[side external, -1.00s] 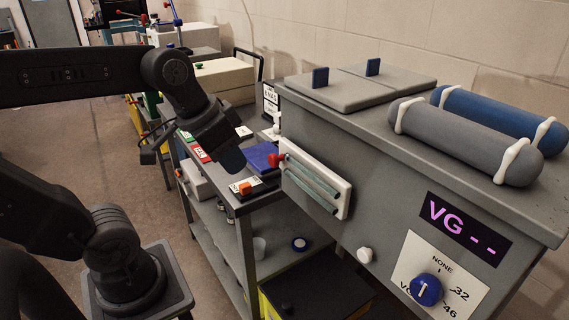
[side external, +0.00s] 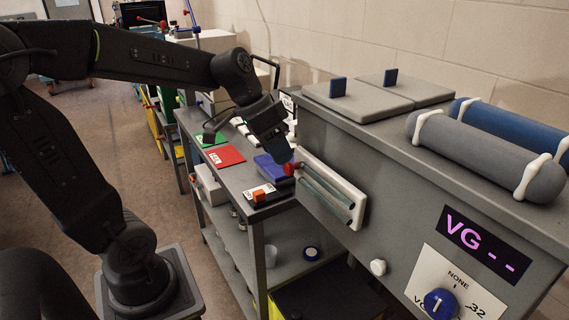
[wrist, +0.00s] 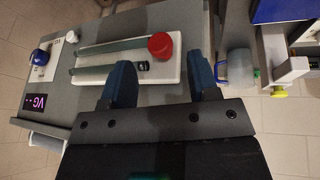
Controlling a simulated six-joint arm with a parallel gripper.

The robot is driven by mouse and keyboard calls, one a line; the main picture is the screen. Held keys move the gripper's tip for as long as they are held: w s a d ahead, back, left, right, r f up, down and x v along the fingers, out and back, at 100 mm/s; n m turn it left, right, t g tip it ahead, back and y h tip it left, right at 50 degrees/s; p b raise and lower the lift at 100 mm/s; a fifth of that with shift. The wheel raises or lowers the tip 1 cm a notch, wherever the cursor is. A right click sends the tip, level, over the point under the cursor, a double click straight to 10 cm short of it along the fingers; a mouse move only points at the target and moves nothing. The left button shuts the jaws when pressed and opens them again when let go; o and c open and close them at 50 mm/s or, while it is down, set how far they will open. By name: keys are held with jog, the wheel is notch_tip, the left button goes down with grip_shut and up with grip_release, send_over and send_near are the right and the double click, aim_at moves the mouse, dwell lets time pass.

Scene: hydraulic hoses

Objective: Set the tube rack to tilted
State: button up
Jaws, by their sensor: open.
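A white panel (side external: 353,191) with two greenish tubes (side external: 327,193) is on the front of the grey cabinet and looks like the tube rack. A red knob (side external: 290,168) sits at its left end in the side view. I cannot tell whether the tubes are level or tilted. My gripper (side external: 282,154) is at that knob end. In the wrist view, the white panel (wrist: 174,73) and red knob (wrist: 160,46) lie just beyond the blue fingers of my gripper (wrist: 163,78). The fingers are open and empty, with the knob between their lines. Contact is not visible.
The grey cabinet (side external: 400,160) carries two lids and two cylinders on top. A dial (side external: 440,303) and a white knob (side external: 378,267) are on its front.

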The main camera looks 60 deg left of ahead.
aim_at(285, 166)
jog(key=shift+x, duration=2.2)
grip_shut()
